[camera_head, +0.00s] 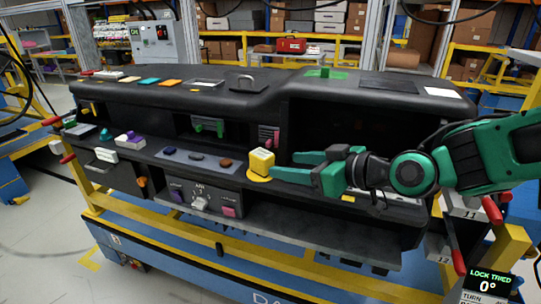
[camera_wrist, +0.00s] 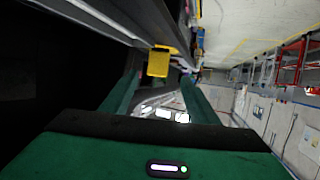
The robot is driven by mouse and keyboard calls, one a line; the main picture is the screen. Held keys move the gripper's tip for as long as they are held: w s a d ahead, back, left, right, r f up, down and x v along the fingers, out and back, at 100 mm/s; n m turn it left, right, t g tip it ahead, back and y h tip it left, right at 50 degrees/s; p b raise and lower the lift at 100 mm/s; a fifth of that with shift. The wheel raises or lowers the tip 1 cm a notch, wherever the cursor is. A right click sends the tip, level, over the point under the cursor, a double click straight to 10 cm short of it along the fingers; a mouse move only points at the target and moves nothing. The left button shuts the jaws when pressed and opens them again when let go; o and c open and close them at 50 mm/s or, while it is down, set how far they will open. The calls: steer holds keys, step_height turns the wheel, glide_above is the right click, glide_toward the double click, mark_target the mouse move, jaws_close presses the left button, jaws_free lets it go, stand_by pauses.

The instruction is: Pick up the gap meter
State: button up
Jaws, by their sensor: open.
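A yellow block-shaped device (camera_head: 262,161), likely the gap meter, stands on a round yellow base (camera_head: 257,178) on the dashboard's middle ledge. My gripper (camera_head: 286,165) reaches in from the right with its two green fingers spread, just right of the device. In the wrist view the yellow device (camera_wrist: 158,62) shows ahead, in line with the space between my fingers (camera_wrist: 160,80). The fingers do not appear closed on it. I cannot tell exactly how far the tips are from it.
The black dashboard (camera_head: 232,98) overhangs the ledge, with a dark opening (camera_head: 350,130) behind my gripper. A grey pad with small parts (camera_head: 195,157) lies left of the device. A control panel with a knob (camera_head: 200,203) sits below. A green part (camera_head: 322,73) is on top.

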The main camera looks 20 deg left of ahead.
mark_target(270, 162)
steer(key=x, duration=0.5)
steer(key=shift+w+a+f, duration=0.1)
steer(key=shift+w+a, duration=0.05)
steer(key=shift+w, duration=0.3)
steer(key=shift+x, duration=2.6)
steer(key=c, duration=1.2)
